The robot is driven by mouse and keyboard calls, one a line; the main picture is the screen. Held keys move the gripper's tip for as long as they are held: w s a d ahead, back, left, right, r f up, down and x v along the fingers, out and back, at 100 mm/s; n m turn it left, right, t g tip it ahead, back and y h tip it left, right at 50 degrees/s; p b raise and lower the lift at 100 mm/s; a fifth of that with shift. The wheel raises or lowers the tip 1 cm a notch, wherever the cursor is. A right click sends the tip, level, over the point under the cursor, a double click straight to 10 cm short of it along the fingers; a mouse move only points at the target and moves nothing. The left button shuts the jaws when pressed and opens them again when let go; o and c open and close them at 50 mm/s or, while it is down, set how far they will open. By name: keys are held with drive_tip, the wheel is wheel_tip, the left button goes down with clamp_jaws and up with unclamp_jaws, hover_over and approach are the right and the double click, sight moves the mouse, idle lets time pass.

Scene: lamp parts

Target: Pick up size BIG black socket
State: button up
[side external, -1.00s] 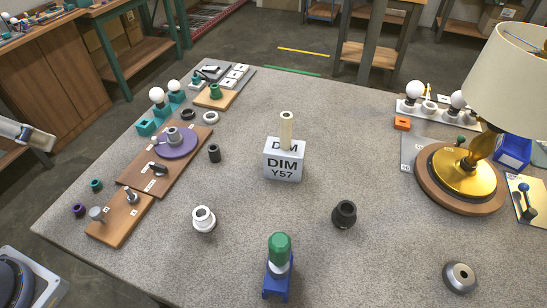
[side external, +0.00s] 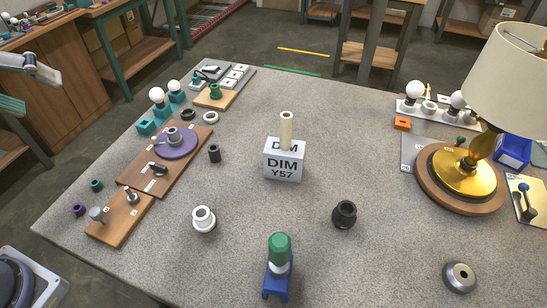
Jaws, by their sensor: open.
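A large black socket (side external: 344,214) stands on the grey table, right of centre toward the front. It is wider at the bottom with a narrower round collar on top, and nothing touches it. A smaller black socket (side external: 214,154) stands farther back, left of centre, beside the wooden board. A grey part of my arm enters at the upper left edge, far from both sockets. I cannot make out gripper fingers on it.
A DIM Y57 box (side external: 283,165) stands mid-table. A white socket (side external: 203,219), a green-topped piece on a blue stand (side external: 276,282) and a silver round part (side external: 460,277) are near the front. A lamp (side external: 462,175) stands at right. Table around the large socket is clear.

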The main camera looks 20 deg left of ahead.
drive_tip(key=w+d+r+n+h, duration=0.1)
drive_tip(key=w+d+r+n, duration=0.25)
drive_tip(key=w, duration=0.25)
drive_tip(key=w+d+r+n+h, duration=0.1)
drive_tip(key=w+d+r+n, duration=0.1)
drive_tip(key=w+d+n, duration=0.4)
drive_tip(key=w+d+f+n+g+h, duration=0.1)
drive_tip(key=w+d+n+g+h, duration=0.1)
drive_tip(key=w+d, duration=0.6)
drive_tip(key=g, duration=0.4)
hover_over(347, 209)
drive_tip(key=s+a, duration=0.2)
drive_tip(key=f, duration=3.2)
drive_tip(key=shift+w+a, duration=0.15)
drive_tip(key=shift+a, duration=0.05)
drive_tip(key=shift+s+x, duration=0.2)
drive_tip(key=shift+x, duration=2.9)
drive_tip(key=shift+w+a+f, duration=0.1)
